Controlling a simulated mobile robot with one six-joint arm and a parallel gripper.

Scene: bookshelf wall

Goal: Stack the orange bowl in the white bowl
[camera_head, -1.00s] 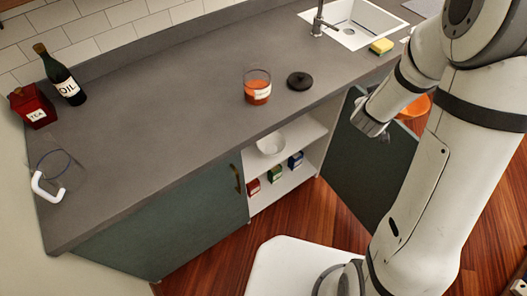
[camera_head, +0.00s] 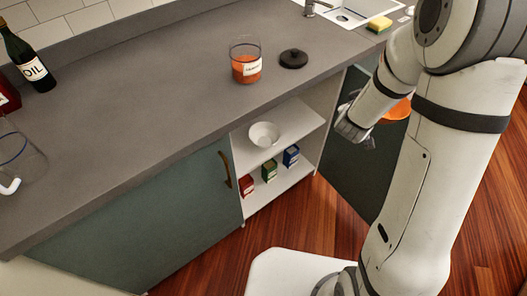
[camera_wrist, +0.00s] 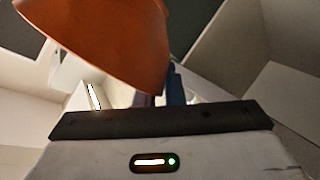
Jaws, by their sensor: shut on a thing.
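The white bowl (camera_head: 264,134) sits upright on the upper shelf inside the open cabinet in the head view. The orange bowl (camera_head: 397,109) shows only in part, behind my arm and in front of the open dark door. In the wrist view the orange bowl (camera_wrist: 110,40) fills the upper left, close to the camera. My gripper (camera_wrist: 158,98) is shut on the orange bowl; its fingers are partly hidden by the bowl. The gripper with the bowl is to the right of the white bowl in the head view, apart from it.
The open cabinet door (camera_head: 345,150) stands right of the shelves. Several small boxes (camera_head: 269,170) stand on the lower shelf. The grey counter (camera_head: 150,110) above carries a glass jar (camera_head: 246,66), its black lid (camera_head: 293,59), an oil bottle (camera_head: 27,60) and a sponge (camera_head: 380,24).

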